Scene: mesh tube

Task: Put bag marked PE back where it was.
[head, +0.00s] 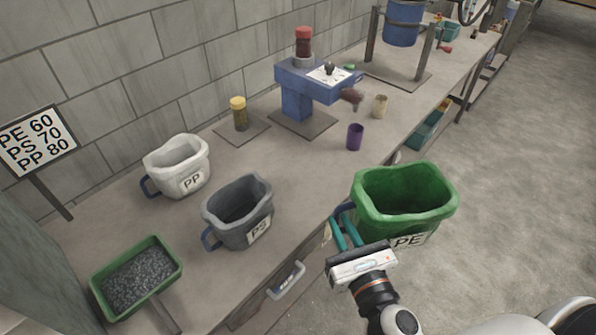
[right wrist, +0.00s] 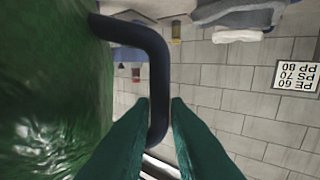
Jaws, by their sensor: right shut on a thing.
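The green bag (head: 405,190) marked PE is upright and open at the top, off the front edge of the bench. Its dark blue handle faces the bench. My right gripper (head: 345,232) has its teal fingers shut on that handle. In the right wrist view the handle (right wrist: 158,70) passes between the fingertips (right wrist: 158,115), with the green bag wall (right wrist: 50,90) beside them. The bag's underside is hidden. My left gripper does not show.
On the bench (head: 310,170) stand a grey PS bag (head: 238,212), a white PP bag (head: 177,167), a green tray of dark granules (head: 137,278), a purple cup (head: 355,137) and a blue machine (head: 298,95). A sign (head: 38,140) reads PE 60, PS 70, PP 80. Bench space right of PS is bare.

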